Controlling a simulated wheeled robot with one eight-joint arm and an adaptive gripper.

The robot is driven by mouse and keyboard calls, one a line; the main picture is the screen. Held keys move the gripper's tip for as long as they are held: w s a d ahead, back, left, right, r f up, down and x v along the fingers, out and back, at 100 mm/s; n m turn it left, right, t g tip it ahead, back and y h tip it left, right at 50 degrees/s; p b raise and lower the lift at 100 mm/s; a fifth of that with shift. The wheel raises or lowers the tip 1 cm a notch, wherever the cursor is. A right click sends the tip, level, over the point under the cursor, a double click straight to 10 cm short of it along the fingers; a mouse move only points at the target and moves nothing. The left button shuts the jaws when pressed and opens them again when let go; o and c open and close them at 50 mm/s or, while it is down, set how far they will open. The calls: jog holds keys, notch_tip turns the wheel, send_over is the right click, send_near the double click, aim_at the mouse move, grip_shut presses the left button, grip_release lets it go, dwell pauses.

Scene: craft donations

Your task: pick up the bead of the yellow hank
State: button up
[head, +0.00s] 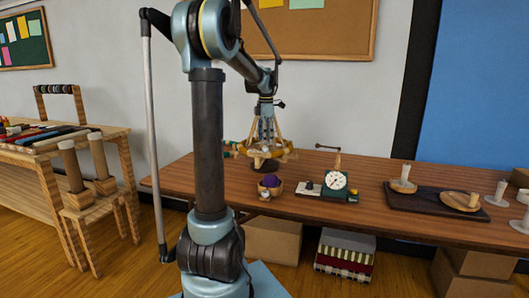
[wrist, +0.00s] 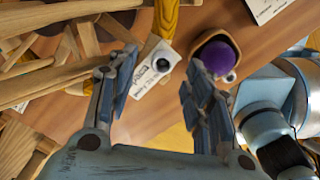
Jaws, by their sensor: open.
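A wooden yarn swift (head: 277,138) stands on the long table, with a yellow hank (head: 262,154) around its slats. In the wrist view part of the yellow hank (wrist: 165,17) shows at the top, beyond my fingertips, beside crossing wooden slats (wrist: 40,78). I cannot make out its bead for certain in either view. My gripper (head: 266,124) is at the swift, over its middle or in front of it; I cannot tell which. In the wrist view my gripper (wrist: 159,70) is open, with nothing held between its fingers.
A wooden bowl with a purple ball (head: 270,181) stands just in front of the swift; the ball (wrist: 218,57) is near my right finger in the wrist view. A white card (wrist: 152,75) lies below my fingers. A green dial scale (head: 335,181) and dark tray (head: 425,200) stand to the right.

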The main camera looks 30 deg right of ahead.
aim_at(265, 149)
jog(key=shift+s+f, duration=0.1)
jog(key=shift+f, duration=1.8)
jog(key=shift+c, duration=0.3)
jog(key=c, duration=0.7)
